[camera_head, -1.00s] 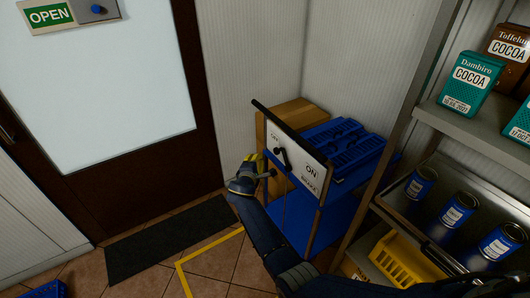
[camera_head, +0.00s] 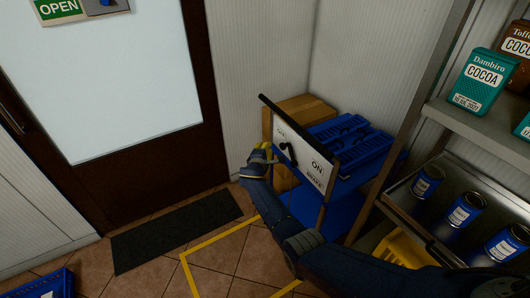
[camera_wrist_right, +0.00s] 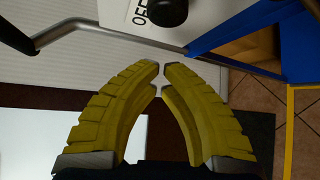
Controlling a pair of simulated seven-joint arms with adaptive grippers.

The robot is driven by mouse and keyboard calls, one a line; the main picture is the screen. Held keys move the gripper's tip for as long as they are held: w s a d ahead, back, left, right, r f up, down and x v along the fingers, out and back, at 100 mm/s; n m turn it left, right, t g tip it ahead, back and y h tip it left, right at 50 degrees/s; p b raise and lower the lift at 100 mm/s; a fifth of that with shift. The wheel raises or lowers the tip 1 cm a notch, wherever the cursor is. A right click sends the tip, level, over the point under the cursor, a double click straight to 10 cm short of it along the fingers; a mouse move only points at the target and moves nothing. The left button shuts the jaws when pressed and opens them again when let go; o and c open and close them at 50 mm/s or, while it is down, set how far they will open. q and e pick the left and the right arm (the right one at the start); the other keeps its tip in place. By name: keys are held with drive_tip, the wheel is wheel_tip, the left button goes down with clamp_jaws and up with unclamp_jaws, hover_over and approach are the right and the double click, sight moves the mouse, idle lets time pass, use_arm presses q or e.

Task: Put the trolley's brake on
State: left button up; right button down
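The blue trolley (camera_head: 341,214) stands beyond my right gripper, by the shelving. Its white brake panel (camera_head: 306,156) reads OFF at the left and ON and BRAKE at the right. A black lever (camera_head: 291,155) is mounted on the panel. In the right wrist view, a round black knob (camera_wrist_right: 168,12) sits beside the OFF label (camera_wrist_right: 141,12). My right gripper (camera_head: 266,152) is just left of the panel. Its yellow fingers (camera_wrist_right: 161,70) are shut with nothing between them, and the knob lies beyond the tips, apart from them. My left gripper is out of view.
Blue crates (camera_head: 350,140) lie on the trolley, with a cardboard box (camera_head: 301,108) behind. Shelves (camera_head: 487,128) with cocoa packs and blue tins (camera_head: 466,210) stand close on the right. A dark mat (camera_head: 176,230) lies before the door. Yellow tape (camera_head: 212,246) marks the open tiled floor.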

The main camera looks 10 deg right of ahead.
drive_tip(key=shift+d+r, duration=0.15)
drive_tip(key=shift+d, duration=1.6)
drive_tip(key=shift+s+d, duration=0.1)
idle(0.3)
